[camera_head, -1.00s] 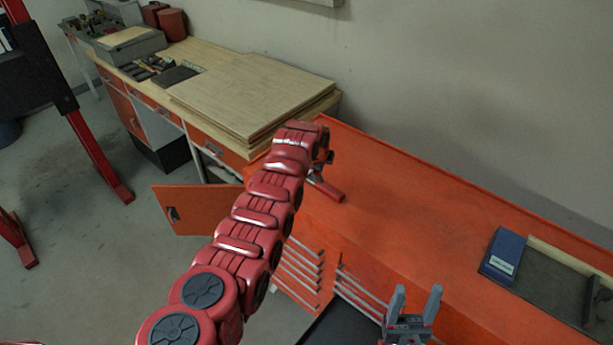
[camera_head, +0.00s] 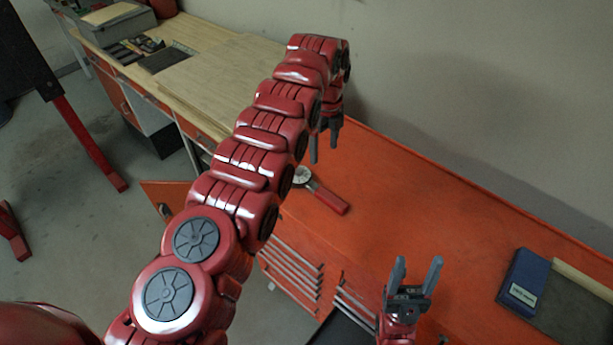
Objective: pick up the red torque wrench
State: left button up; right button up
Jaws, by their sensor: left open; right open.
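The red torque wrench (camera_head: 329,199) lies on the orange workbench top (camera_head: 400,215) in the head view. Its red handle points to the lower right, and a round pale dial (camera_head: 302,176) shows at its other end, partly hidden by my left arm. My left gripper (camera_head: 324,146) is open and empty, fingers pointing down, above the bench and a little beyond the wrench in the picture. My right gripper (camera_head: 415,275) is open and empty, fingers pointing up in the picture, near the bench's front edge, well to the right of the wrench.
A blue box (camera_head: 524,281) sits at the right beside a dark tray (camera_head: 585,315). Wooden boards (camera_head: 215,75) lie on the bench at the back left. Open drawers (camera_head: 290,270) and an orange cabinet door (camera_head: 165,195) are at the front. The bench's middle is clear.

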pick_arm(q)
jog(key=b, duration=0.5)
send_over(322, 191)
notch_tip(322, 191, down, 5)
notch_tip(322, 191, down, 6)
jog(key=shift+w+r, duration=0.1)
jog(key=shift+w, duration=0.05)
jog(key=shift+s+f, duration=0.2)
jog(key=shift+f, duration=0.3)
notch_tip(322, 191, down, 5)
jog(key=shift+w+r+b, duration=0.1)
jog(key=shift+b, duration=1.05)
jog(key=shift+r, duration=0.1)
jog(key=shift+c, duration=0.6)
grip_shut()
